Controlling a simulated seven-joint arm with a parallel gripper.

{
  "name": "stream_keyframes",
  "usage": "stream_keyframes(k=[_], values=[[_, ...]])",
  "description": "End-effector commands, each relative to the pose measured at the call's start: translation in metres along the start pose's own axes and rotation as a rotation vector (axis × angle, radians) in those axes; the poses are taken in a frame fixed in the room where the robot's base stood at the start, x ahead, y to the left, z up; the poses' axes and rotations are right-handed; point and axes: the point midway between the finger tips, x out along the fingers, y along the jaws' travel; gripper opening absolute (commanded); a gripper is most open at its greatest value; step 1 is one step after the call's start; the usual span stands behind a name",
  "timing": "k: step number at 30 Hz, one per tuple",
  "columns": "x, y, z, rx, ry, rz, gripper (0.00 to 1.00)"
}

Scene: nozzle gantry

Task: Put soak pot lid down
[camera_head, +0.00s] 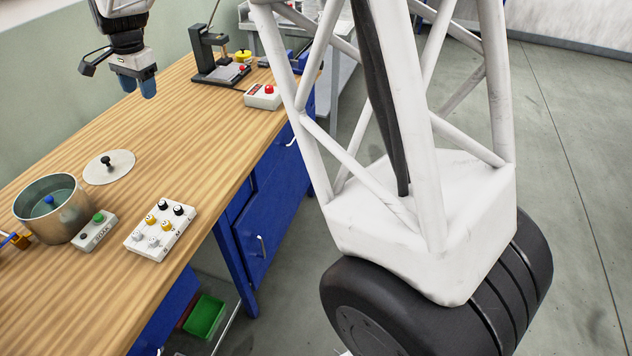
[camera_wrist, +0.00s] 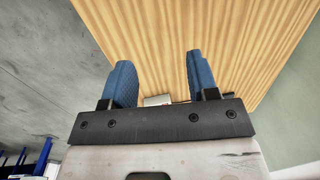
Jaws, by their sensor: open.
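The soak pot lid (camera_head: 118,168), a pale disc with a black knob, lies flat on the wooden bench beside the pot. The soak pot (camera_head: 72,221) is a metal pot standing uncovered, with teal liquid and a blue item inside. My gripper (camera_head: 148,92) hangs above the far part of the bench, well apart from the lid and the pot. In the wrist view its two blue fingers (camera_wrist: 160,78) are spread with nothing between them. The lid and pot do not show in the wrist view.
A block marked SOAK with a green button (camera_head: 95,230) and a white tray of several knobbed pieces (camera_head: 160,230) stand near the pot. A black stand (camera_head: 215,62) and a box with a red button (camera_head: 263,97) are at the back. The bench middle is clear.

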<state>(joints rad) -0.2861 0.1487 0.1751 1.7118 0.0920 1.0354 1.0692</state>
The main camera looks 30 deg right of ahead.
Motion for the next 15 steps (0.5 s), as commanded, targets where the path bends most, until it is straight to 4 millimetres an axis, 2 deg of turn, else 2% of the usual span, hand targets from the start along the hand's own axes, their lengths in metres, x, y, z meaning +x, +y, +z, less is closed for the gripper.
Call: stream_keyframes(k=[1, 3, 15], values=[[-0.010, 0.017, 0.000, -0.018, 0.006, -0.005, 0.54], [-0.019, 0.037, 0.001, -0.050, 0.013, -0.009, 0.54], [-0.063, 0.155, 0.014, -0.232, 0.061, -0.026, 0.54]])
